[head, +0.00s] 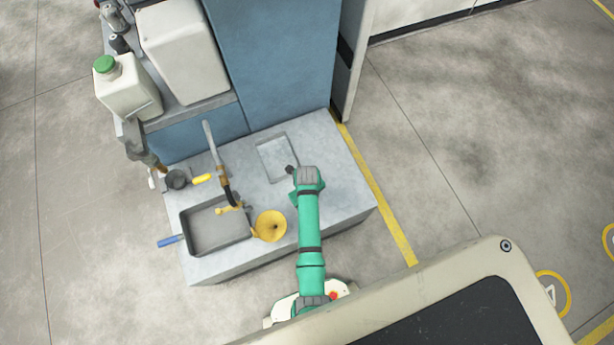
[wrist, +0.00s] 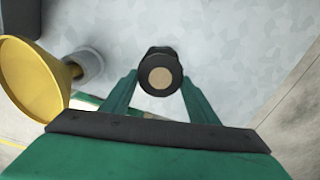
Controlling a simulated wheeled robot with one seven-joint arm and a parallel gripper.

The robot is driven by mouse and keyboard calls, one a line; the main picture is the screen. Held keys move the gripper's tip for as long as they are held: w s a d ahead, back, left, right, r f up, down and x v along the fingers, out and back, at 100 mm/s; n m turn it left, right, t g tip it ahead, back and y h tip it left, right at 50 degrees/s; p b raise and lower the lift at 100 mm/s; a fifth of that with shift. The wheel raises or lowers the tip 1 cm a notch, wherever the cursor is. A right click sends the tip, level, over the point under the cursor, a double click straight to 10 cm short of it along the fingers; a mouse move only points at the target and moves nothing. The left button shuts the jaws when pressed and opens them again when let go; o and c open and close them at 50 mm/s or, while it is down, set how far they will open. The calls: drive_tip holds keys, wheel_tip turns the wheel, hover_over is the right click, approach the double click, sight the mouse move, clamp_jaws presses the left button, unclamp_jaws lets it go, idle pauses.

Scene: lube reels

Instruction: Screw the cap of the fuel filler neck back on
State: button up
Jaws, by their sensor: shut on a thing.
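My gripper (wrist: 160,88) has its two green fingers closed on a black round piece with a tan disc on its end, which looks like the cap (wrist: 160,76). In the head view my gripper (head: 293,172) is over the right part of the grey bench, by the shallow square recess, with a small dark piece at its tip. I cannot tell whether the cap touches anything below it. The filler neck is not clearly identifiable; a grey cylinder (wrist: 89,66) partly hidden behind the funnel shows at left in the wrist view.
A yellow funnel (head: 269,226) is left of my arm, also in the wrist view (wrist: 32,80). A grey tray (head: 215,235), a hose nozzle (head: 219,163) and a blue-handled tool (head: 170,241) are further left. A green-capped canister (head: 128,92) stands at the back. The bench's right end is clear.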

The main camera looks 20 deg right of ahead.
drive_tip(key=m, duration=0.2)
drive_tip(key=shift+m, duration=0.3)
drive_tip(key=o, duration=1.2)
drive_tip(key=shift+o, duration=0.6)
drive_tip(key=shift+o, duration=1)
